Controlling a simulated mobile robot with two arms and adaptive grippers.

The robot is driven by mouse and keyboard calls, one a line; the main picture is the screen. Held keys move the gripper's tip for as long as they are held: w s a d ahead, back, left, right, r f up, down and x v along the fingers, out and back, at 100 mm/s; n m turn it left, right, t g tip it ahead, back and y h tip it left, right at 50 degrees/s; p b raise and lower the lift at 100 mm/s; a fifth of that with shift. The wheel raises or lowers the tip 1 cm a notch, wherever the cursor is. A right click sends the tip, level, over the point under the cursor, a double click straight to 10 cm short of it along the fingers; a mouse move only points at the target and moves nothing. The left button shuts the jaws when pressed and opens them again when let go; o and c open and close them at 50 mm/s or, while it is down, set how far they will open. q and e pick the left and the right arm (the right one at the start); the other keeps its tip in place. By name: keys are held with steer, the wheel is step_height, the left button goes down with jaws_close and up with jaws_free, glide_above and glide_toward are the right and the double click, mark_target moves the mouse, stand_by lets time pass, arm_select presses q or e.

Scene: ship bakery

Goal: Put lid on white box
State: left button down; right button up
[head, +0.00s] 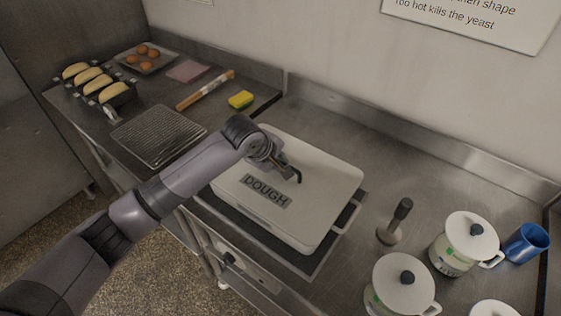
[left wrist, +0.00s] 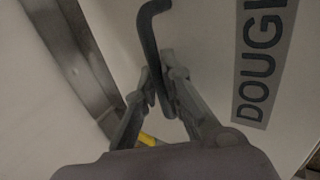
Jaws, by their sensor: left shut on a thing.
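The white box (head: 310,240) sits on a dark mat (head: 260,238) on the steel counter. Its white lid (head: 325,180), labelled DOUGH, lies over the top of the box and covers it in the head view. My left gripper (head: 292,174) is above the lid, shut on the dark hooked lid handle (head: 299,177). In the left wrist view the handle (left wrist: 148,40) runs up from between the fingers (left wrist: 157,85), with the DOUGH label (left wrist: 262,60) to the right. Whether the lid is fully seated cannot be told. My right gripper is not in view.
White lidded pots (head: 465,243) and a blue cup (head: 526,243) stand at the right, near a dark-handled press (head: 395,222). A wire rack (head: 158,135), rolling pin (head: 205,90), yellow sponge (head: 241,99) and bread tins (head: 98,85) are at the left. The wall is behind.

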arm_select(q)
steer(key=shift+f+p, duration=0.1)
steer(key=shift+p, duration=0.35)
stand_by(0.5)
steer(key=c, duration=1.6)
jaws_free()
steer(key=shift+c, duration=0.2)
steer(key=shift+o, duration=0.6)
steer(key=shift+f, duration=0.1)
steer(key=o, duration=0.4)
steer(key=shift+c, duration=0.2)
step_height(320, 180, up, 5)
steer(key=p, duration=0.5)
steer(key=shift+r, duration=1.05)
